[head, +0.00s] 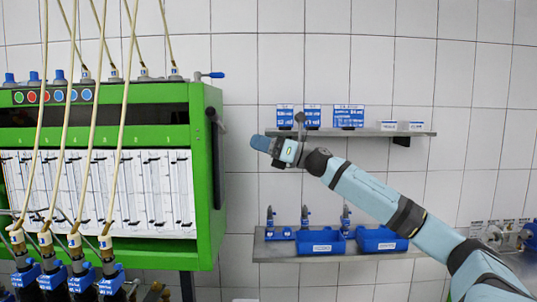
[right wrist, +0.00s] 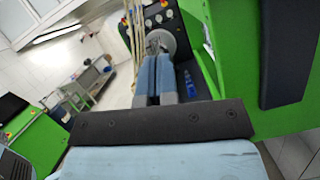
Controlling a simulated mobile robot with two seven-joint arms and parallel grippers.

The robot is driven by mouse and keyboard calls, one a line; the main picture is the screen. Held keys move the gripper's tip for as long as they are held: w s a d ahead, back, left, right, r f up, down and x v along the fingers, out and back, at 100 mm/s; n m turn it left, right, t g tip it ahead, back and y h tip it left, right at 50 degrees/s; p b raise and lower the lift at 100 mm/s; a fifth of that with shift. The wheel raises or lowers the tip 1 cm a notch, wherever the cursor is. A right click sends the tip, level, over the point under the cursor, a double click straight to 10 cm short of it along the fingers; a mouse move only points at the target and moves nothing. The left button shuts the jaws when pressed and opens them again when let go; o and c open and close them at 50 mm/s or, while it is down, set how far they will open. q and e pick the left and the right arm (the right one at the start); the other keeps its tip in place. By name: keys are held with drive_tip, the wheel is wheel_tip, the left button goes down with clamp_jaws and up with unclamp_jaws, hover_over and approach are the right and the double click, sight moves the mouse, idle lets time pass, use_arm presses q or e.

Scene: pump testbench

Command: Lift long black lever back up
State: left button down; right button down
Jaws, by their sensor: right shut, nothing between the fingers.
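The green test bench (head: 206,104) fills the left of the head view. A dark, lever-like part (head: 215,160) runs upright along its right side, with a black knob-like piece (head: 211,114) near its top; I cannot tell surely whether this is the long black lever. My right gripper (head: 256,142) is a short way right of this part, apart from it, with its blue fingers pointing left. In the right wrist view its two fingers (right wrist: 156,84) lie together with nothing held. My left gripper is out of view.
An upper shelf (head: 425,134) with blue label boxes is behind my right arm. A lower shelf (head: 270,250) holds blue bins (head: 322,243) and small blue-topped fittings. Pale hoses (head: 122,110) hang before the bench. Green bench parts flank the fingers in the wrist view (right wrist: 240,60).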

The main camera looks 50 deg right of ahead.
drive_tip(key=shift+v, duration=1.2)
